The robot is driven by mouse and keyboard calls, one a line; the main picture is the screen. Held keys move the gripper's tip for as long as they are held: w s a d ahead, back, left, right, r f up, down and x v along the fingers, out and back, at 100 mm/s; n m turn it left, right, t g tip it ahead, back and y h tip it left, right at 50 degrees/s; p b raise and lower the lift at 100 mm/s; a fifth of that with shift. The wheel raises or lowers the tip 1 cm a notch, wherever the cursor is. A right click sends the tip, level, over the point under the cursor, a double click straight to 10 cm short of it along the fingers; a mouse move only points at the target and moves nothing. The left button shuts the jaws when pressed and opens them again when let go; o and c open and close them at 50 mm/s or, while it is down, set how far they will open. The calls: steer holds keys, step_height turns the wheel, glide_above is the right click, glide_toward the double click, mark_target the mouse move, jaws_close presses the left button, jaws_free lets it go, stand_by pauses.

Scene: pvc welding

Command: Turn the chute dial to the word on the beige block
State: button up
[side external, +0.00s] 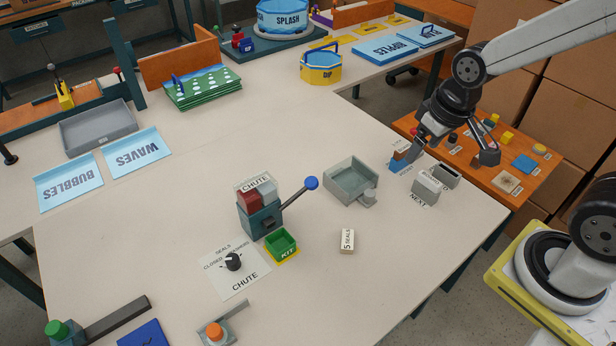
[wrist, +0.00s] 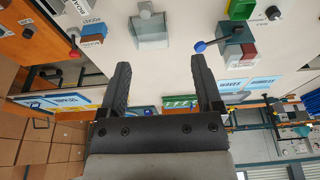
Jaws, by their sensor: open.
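The chute dial (side external: 233,262) is a black knob on a white plate (side external: 245,278) labelled SEALS, CLOSED, WASHERS and CHUTE. Which word its pointer faces is too small to tell. The beige block (side external: 347,243) stands on the table right of the dial, with the word SEALS on it. My gripper (side external: 456,150) is open and empty, high at the table's right edge, far from the dial and block. In the wrist view, its two fingers (wrist: 160,66) are spread with nothing between them, and the dial (wrist: 273,12) shows at the top right.
A chute unit (side external: 262,215) with a blue-knobbed lever (side external: 311,183) stands behind the dial. A green and yellow KIT box (side external: 281,246) sits right beside the dial plate. A grey tray (side external: 352,182) and small grey holders (side external: 426,187) lie between dial and gripper.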

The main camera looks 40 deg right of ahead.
steer(key=w, duration=0.1)
steer(key=n+g, duration=0.3)
steer(key=n, duration=1.2)
glide_above(233, 259)
step_height(233, 259, down, 20)
steer(key=shift+r, duration=0.15)
steer(key=shift+f, duration=0.45)
steer(key=shift+f, duration=0.1)
steer(key=shift+f, duration=3.75)
